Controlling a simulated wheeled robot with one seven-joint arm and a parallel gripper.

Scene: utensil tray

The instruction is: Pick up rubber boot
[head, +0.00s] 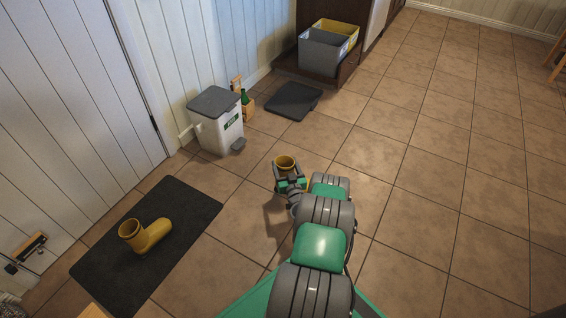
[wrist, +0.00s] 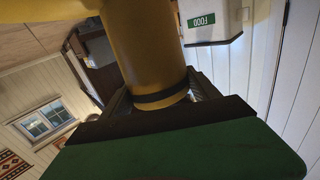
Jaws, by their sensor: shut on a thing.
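A yellow rubber boot (head: 285,162) is in my gripper (head: 289,180), held above the tiled floor; its open top faces up in the head view. In the wrist view the boot's yellow shaft (wrist: 140,40) with a dark band rises between the jaws, which are closed on it. My gripper and arm hide much of this boot in the head view. A second yellow boot (head: 152,236) stands on the dark mat (head: 105,262) at the left, apart from my gripper.
A white bin with a grey lid (head: 214,101) stands by the wall, with a green bottle (head: 244,97) in a wooden holder beside it. Grey and yellow crates (head: 323,52) sit at the back. The right-hand floor is clear.

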